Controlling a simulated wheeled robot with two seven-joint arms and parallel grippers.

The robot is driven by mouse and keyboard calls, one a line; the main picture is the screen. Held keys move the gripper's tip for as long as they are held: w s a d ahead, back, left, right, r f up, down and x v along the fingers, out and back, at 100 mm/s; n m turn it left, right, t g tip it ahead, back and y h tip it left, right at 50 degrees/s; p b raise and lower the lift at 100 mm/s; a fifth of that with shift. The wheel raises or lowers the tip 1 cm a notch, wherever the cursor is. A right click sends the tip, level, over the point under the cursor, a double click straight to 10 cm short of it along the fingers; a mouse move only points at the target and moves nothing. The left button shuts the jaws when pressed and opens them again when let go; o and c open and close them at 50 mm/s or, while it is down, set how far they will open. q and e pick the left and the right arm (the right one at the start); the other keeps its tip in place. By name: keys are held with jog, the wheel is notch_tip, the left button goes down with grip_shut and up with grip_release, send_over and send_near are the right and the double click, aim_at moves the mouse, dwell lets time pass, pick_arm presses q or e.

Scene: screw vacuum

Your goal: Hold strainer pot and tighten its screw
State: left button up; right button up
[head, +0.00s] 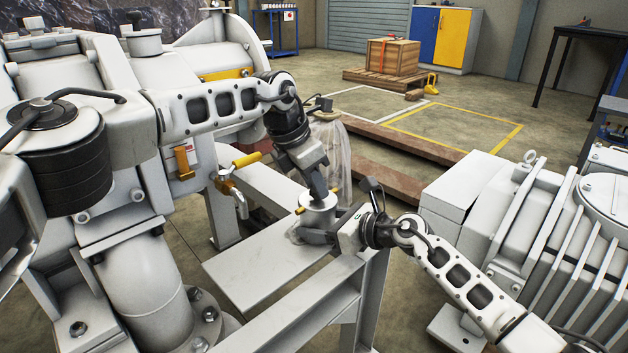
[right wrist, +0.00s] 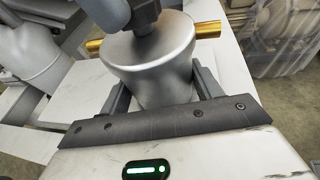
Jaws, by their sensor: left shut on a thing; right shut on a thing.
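The strainer pot (head: 318,212) is a small grey metal cup standing upright on the white metal shelf. In the right wrist view the strainer pot (right wrist: 160,75) fills the middle, with a brass rod (right wrist: 207,29) sticking out on both sides near its top. My right gripper (right wrist: 155,95) is shut around the pot's body, one finger on each side. My left gripper (head: 318,190) comes down from above onto the pot's top. It is shut on the dark screw (right wrist: 146,18) at the centre of the lid. Its fingertips hide most of the screw in the head view.
The white shelf (head: 262,262) has bare room left of the pot. Large white machinery stands at left, with a yellow-handled valve (head: 240,165) near my left arm. A finned grey pump (head: 560,235) stands at right. Clear plastic sheeting (head: 330,150) hangs behind the pot.

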pick_arm(q)
jog(key=shift+r, duration=0.1)
pick_arm(e)
jog(key=shift+f, duration=0.1)
pick_arm(q)
jog(key=o, duration=1)
jog(key=v, duration=1.2)
jog(key=shift+s, duration=0.1)
pick_arm(e)
jog(key=o, duration=0.8)
jog(key=shift+o, duration=0.2)
